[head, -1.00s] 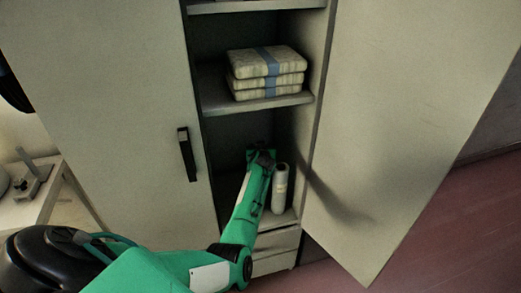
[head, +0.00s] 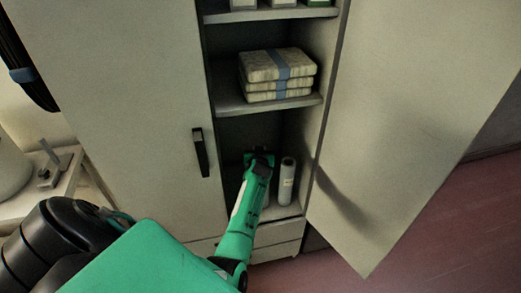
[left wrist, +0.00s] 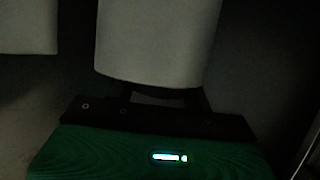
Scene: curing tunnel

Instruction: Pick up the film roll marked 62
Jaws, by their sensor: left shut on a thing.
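My left gripper (head: 260,158) reaches into the lower compartment of the open cabinet. In the left wrist view a white film roll (left wrist: 158,38) stands between its fingers, and the gripper is shut on it. In the head view my gripper and arm hide most of that roll. A second white film roll (head: 287,181) with a pale yellowish label stands upright on the compartment floor, just right of my gripper. Part of another white roll (left wrist: 28,25) shows at the left of the left wrist view. No number can be read on any roll. My right gripper is not in view.
A shelf (head: 235,109) above my gripper holds a strapped stack of pale packs (head: 277,75). Boxes stand on a higher shelf (head: 245,16). The right door (head: 420,120) stands open; the left door (head: 130,110) has a black handle (head: 199,152). A bench (head: 60,195) stands at the left.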

